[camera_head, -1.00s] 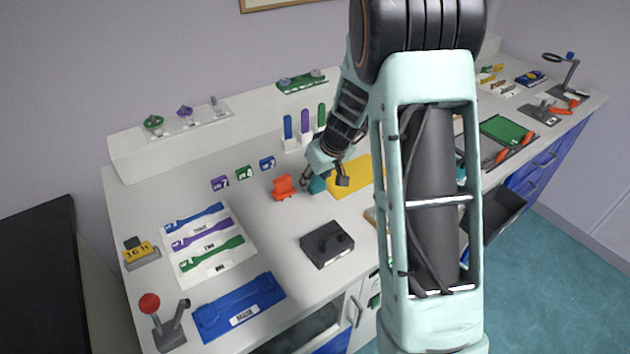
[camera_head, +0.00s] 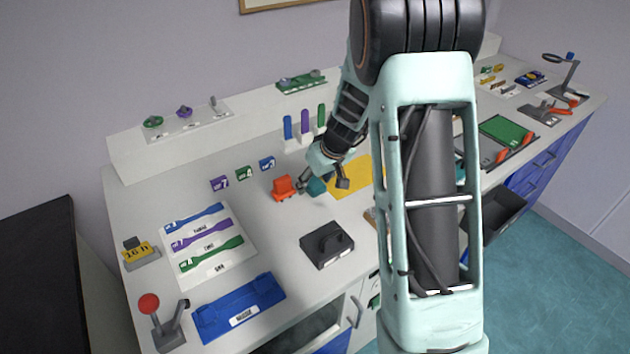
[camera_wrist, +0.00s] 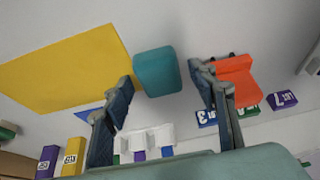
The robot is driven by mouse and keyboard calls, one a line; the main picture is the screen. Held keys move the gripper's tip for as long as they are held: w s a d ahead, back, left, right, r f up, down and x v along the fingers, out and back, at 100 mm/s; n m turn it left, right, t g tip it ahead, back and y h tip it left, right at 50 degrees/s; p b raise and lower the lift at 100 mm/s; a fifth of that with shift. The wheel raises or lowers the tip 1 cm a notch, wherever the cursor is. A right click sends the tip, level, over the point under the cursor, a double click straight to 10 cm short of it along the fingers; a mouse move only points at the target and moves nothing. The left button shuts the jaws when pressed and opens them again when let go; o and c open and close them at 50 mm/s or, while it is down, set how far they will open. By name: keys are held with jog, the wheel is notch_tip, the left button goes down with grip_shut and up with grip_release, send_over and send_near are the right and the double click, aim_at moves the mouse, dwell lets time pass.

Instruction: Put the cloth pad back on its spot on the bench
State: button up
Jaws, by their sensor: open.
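A teal block-like pad (camera_wrist: 157,71), which looks like the cloth pad, lies on the white bench close beside the yellow mat (camera_wrist: 70,68). In the head view the teal pad (camera_head: 317,187) is partly covered by my gripper (camera_head: 323,186). In the wrist view my gripper (camera_wrist: 161,80) is open, with one finger on each side of the pad's near end. I see no grip on the pad. Whether the fingers touch it or are level with it, I cannot tell. The yellow mat (camera_head: 350,180) is partly hidden behind my arm.
An orange object (camera_wrist: 236,78) stands right beside one finger; it also shows in the head view (camera_head: 284,188). Small labelled blocks (camera_head: 243,173) and upright coloured strips (camera_head: 304,122) stand behind.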

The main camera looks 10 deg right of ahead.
jog(key=v, duration=1.2)
